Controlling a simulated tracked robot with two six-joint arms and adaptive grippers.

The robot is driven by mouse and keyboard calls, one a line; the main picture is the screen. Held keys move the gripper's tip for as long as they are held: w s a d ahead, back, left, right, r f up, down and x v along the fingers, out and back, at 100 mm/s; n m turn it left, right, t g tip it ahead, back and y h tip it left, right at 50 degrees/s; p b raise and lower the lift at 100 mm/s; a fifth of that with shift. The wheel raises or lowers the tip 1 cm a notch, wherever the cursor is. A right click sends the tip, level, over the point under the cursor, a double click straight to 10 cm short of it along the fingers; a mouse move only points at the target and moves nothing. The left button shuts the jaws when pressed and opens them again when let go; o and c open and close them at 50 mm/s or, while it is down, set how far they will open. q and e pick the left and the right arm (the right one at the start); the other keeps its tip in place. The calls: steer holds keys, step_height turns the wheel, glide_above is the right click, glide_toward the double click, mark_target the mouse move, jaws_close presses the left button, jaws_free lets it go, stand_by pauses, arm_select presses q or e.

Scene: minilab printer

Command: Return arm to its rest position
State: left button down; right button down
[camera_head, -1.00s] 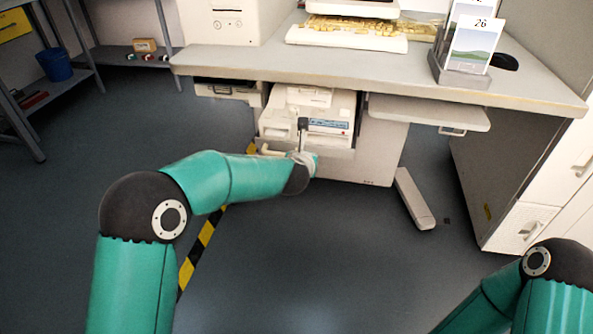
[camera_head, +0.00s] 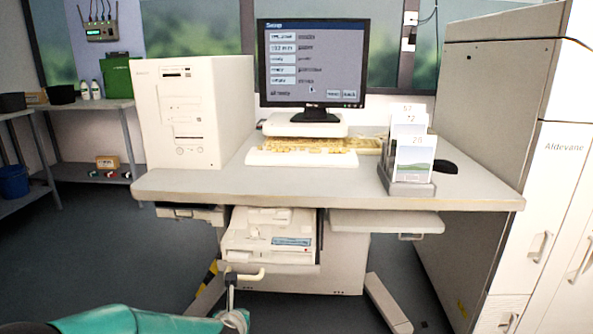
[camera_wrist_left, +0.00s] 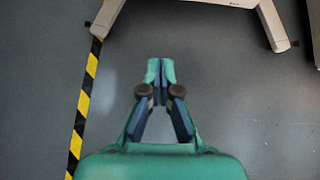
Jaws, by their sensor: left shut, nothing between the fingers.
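My left arm (camera_head: 130,322) comes in low from the left in the head view, its wrist in front of the desk and below the printer. My left gripper (camera_wrist_left: 160,72) is shut and empty in the left wrist view, above bare grey floor. In the head view its fingers are hard to make out near the wrist. The white printer (camera_head: 268,238) sits on a shelf under the desk, with a pale handle-like part at its lower front. My right gripper is not in view.
The desk (camera_head: 330,188) carries a computer tower, a monitor (camera_head: 312,62), a keyboard and a card holder (camera_head: 408,185). Desk feet (camera_head: 388,303) reach forward on the floor. Yellow-black tape (camera_wrist_left: 84,105) runs along the left. A tall cabinet (camera_head: 490,130) stands at right. The floor ahead is clear.

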arm_select(q)
steer(key=s+a+f+m+g+h, duration=0.1)
steer(key=s+a+f+m+g, duration=0.15)
steer(key=s+f+m, duration=0.5)
steer(key=s+a+f+m+g, duration=0.25)
steer(key=s+f, duration=0.55)
steer(key=f, duration=0.6)
steer(key=s+d+f+m+g+h, duration=0.2)
steer(key=s+d+m, duration=0.1)
steer(key=s+m, duration=0.75)
steer(key=s+d+f+m+g+h, duration=0.3)
steer(key=s+m, duration=0.4)
steer(key=m, duration=0.6)
step_height(320, 180, up, 38)
steer(key=y+p, duration=0.1)
steer(key=p, duration=3.6)
steer(key=shift+d+m+p, duration=0.35)
steer(key=shift+d, duration=0.1)
